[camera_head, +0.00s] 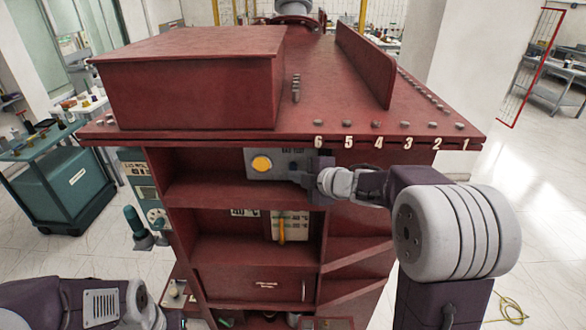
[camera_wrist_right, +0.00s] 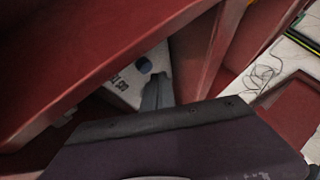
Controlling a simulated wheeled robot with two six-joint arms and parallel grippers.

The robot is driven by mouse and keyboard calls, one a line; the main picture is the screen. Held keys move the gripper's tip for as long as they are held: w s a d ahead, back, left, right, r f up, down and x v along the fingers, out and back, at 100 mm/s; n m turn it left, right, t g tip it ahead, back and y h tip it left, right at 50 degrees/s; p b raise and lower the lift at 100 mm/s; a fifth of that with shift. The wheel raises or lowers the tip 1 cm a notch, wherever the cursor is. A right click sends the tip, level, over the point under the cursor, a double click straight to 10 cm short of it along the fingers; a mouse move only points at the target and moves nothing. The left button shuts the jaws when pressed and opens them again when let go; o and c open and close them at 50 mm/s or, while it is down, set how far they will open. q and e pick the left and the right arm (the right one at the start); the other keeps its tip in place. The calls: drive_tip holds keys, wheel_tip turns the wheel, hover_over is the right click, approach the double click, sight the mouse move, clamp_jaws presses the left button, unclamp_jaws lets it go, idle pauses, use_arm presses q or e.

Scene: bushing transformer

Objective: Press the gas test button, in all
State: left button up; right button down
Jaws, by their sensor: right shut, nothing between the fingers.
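The grey gas test panel (camera_head: 262,178) sits in the upper bay of the dark red transformer cabinet, under the numbered ledge. My right gripper (camera_head: 300,178) reaches in from the right, close to the blue button. Its fingers (camera_wrist_right: 157,92) are shut and empty, pointing at the panel beside the button. I cannot tell whether they touch the panel. My left gripper's fingers do not show.
The red ledge (camera_head: 210,138) overhangs the panel closely. A shelf (camera_head: 225,195) lies below, with a lower bay holding a yellow-handled device (camera_head: 283,228). A red upright wall stands close beside my right fingers. A teal cart (camera_head: 70,185) stands at the left.

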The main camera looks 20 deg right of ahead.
idle(0.7)
drive_tip(key=shift+w+d, duration=0.1)
drive_tip(key=shift+w, duration=0.3)
drive_tip(key=shift+w+d+p, duration=0.15)
drive_tip(key=shift+w+p, duration=0.3)
drive_tip(key=shift+p, duration=0.05)
idle(0.6)
drive_tip(key=shift+s, duration=0.1)
drive_tip(key=shift+s+a, duration=0.25)
drive_tip(key=shift+s, duration=0.5)
drive_tip(key=shift+b, duration=0.3)
drive_tip(key=shift+s+a, duration=0.1)
drive_tip(key=shift+s, duration=0.2)
drive_tip(key=s, duration=0.2)
drive_tip(key=s+a, duration=0.1)
drive_tip(key=s, duration=0.1)
drive_tip(key=shift+s+a+b, duration=0.1)
drive_tip(key=shift+b, duration=0.3)
